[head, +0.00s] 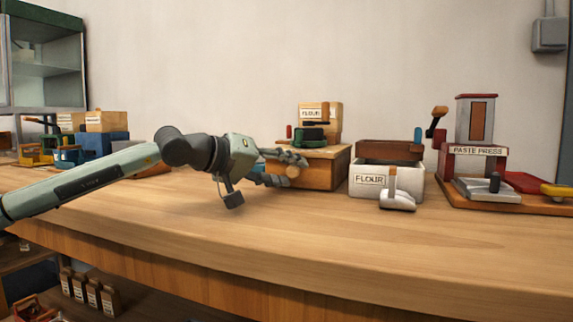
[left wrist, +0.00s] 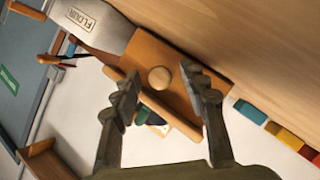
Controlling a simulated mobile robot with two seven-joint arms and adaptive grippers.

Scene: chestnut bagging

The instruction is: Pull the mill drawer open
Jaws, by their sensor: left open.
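The mill (head: 328,172) is a wooden box with a light top board and a dark green mechanism (head: 313,134) above it. It stands on the table at mid-picture. A round wooden knob (head: 292,171) sits on its front; the drawer looks shut. In the left wrist view the knob (left wrist: 160,78) shows on the wooden front (left wrist: 176,62). My left gripper (head: 296,170) is open, its fingers to either side of the knob with gaps on both sides. I cannot tell how deep the knob sits between them. My right gripper is not in view.
A white FLOUR bin (head: 372,188) with a scoop stands just right of the mill. The paste press (head: 475,150) is farther right. Boxes and small coloured things (head: 90,140) stand at the left. The front of the table (head: 330,240) is clear.

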